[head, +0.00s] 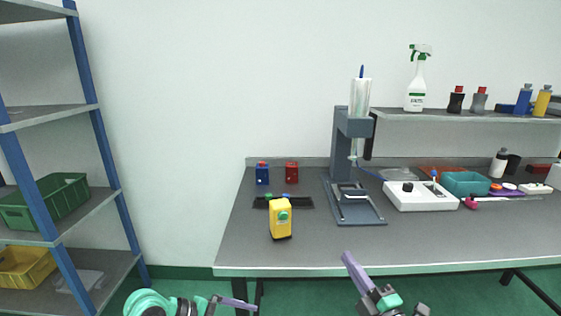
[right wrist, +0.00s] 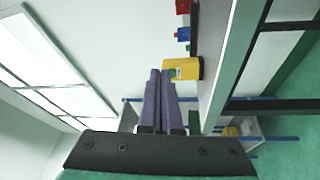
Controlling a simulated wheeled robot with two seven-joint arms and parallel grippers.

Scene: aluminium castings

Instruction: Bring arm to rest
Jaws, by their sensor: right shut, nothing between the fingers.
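My right gripper (head: 348,258) is in front of the table's front edge in the head view, low and right of centre. Its purple fingers (right wrist: 159,88) are together and empty in the right wrist view. My left gripper (head: 240,304) is at the bottom of the head view, below the table's front edge, its purple fingers pointing right. It is seen edge-on, so its opening does not show. Neither gripper touches anything on the table.
The grey table (head: 300,245) holds a yellow block-like item (head: 281,218), also in the right wrist view (right wrist: 183,69). Blue (head: 262,174) and red (head: 291,173) items, a grey press stand (head: 338,150) and a white box (head: 420,197) stand behind. Shelving (head: 95,213) is left.

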